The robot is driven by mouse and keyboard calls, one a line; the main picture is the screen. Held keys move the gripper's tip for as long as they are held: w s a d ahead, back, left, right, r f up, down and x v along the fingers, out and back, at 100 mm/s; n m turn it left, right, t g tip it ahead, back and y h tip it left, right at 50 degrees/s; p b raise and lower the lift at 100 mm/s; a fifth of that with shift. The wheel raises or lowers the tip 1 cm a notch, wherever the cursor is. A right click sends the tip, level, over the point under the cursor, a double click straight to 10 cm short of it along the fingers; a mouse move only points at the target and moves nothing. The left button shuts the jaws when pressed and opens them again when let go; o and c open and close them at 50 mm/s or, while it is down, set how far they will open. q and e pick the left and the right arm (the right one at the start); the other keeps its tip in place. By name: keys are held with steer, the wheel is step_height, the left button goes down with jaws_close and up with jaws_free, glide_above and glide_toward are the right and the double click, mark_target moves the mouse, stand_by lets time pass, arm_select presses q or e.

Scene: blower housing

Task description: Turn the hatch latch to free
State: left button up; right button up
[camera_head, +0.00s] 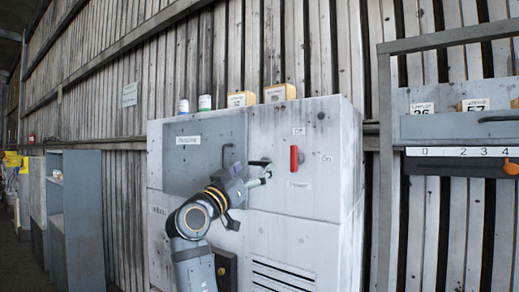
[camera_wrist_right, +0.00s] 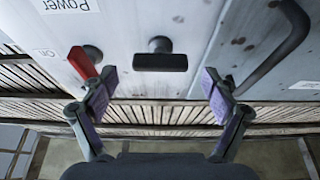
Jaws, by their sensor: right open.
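The hatch (camera_head: 190,165) is a grey panel on the upper left of the white housing, with a dark bar handle (camera_head: 227,155). The hatch latch (camera_head: 259,162) is a small dark T-shaped knob just right of the hatch. In the right wrist view the latch (camera_wrist_right: 160,60) shows its crossbar lying level across the picture. My right gripper (camera_head: 266,172) is at the latch in the head view. In the right wrist view its purple-padded fingers (camera_wrist_right: 161,88) are spread wide, one on each side of the latch, with clear gaps. My left gripper is not in view.
A red power lever (camera_head: 294,158) is just right of the latch; it also shows near one finger in the right wrist view (camera_wrist_right: 83,63). Yellow boxes (camera_head: 279,93) and small jars (camera_head: 205,102) stand on top of the housing. A grey rack (camera_head: 385,150) stands at right.

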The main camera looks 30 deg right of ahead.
mark_target(258, 163)
steer(key=p+x, duration=0.1)
steer(key=x, duration=0.2)
steer(key=shift+r+p, duration=0.2)
steer(key=shift+p, duration=0.15)
steer(key=shift+w+d, duration=0.25)
steer(key=shift+d, duration=0.15)
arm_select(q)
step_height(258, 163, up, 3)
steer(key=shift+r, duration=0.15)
arm_select(e)
steer(key=shift+f, duration=0.1)
steer(key=shift+c, duration=0.3)
